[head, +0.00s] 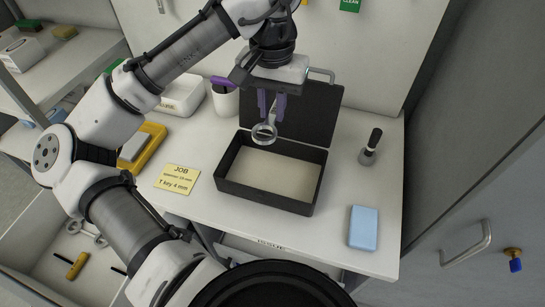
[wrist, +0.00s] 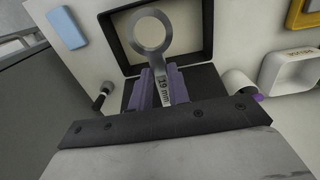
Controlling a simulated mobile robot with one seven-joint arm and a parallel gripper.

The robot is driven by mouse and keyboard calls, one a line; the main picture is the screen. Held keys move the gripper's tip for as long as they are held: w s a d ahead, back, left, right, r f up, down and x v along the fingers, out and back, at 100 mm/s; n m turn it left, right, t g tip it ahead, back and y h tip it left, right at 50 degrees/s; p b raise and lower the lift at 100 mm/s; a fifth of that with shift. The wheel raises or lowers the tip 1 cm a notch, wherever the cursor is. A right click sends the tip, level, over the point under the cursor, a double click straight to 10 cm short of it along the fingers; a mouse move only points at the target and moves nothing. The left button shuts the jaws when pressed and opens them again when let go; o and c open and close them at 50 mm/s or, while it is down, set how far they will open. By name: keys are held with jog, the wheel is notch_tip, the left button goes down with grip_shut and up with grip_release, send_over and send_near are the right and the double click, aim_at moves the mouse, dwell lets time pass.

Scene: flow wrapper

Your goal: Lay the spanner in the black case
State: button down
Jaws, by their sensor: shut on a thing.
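The black case (head: 222,180) lies open on the white bench, its lid (head: 318,110) raised at the back and its pale inside empty. My gripper (head: 271,108) is above the back part of the case, its purple fingers shut on the spanner (head: 264,133). The spanner is grey metal with a ring end pointing down over the case, apart from its floor as far as I can see. In the wrist view the spanner (wrist: 152,33) shows its ring and the marking "19 mm" on its shank between the fingers (wrist: 158,85). The case rim (wrist: 116,40) frames the ring.
A yellow job note (head: 177,179) lies left of the case. A blue block (head: 363,228) and a black-handled tool (head: 370,147) are to its right. A white cup (head: 225,101) and a white box (head: 183,97) stand behind left. An open drawer (head: 45,262) holds other tools.

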aim_at(272, 176)
notch_tip(272, 176, down, 20)
jog(key=shift+r+p, duration=0.15)
jog(key=shift+p, duration=0.55)
jog(key=c, duration=1.3)
grip_release()
jog(key=shift+c, duration=0.2)
notch_tip(272, 176, up, 12)
jog(key=b, duration=0.1)
